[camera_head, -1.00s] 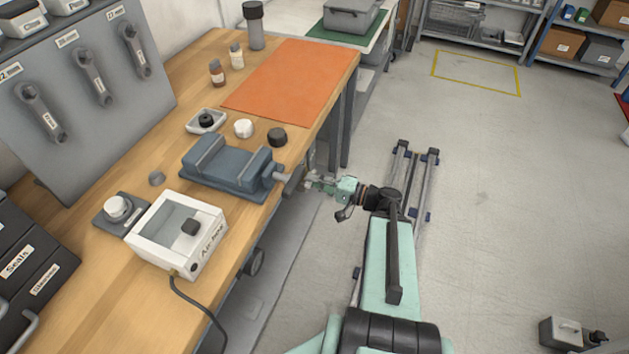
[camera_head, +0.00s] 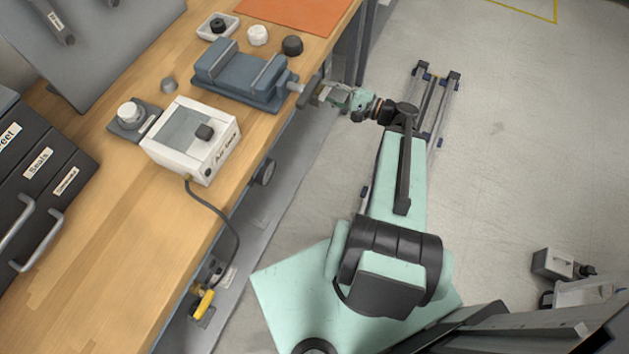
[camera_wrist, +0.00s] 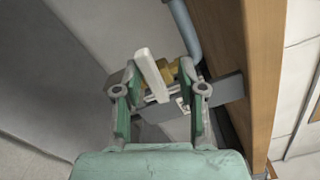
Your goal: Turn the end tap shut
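In the wrist view, a tap with a pale, straight lever (camera_wrist: 152,74) and a brass body (camera_wrist: 172,70) sits on a grey bracket below the wooden bench edge. My gripper (camera_wrist: 158,97) is open, its two fingers apart with the lever's near end between or just beyond them; I cannot tell if they touch. In the head view my gripper (camera_head: 320,95) is at the bench's front edge beside the vise, and this tap is not clear there. Another tap with a yellow handle (camera_head: 203,303) hangs under the bench edge at lower left. I cannot tell which is the end tap.
The bench (camera_head: 110,235) carries a blue-grey vise (camera_head: 240,75), its screw end close to my gripper, and a white box (camera_head: 190,140) with a cable running down to the yellow-handled tap. A blue-grey pipe (camera_wrist: 186,30) runs beside the brass body. The floor to the right is mostly clear.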

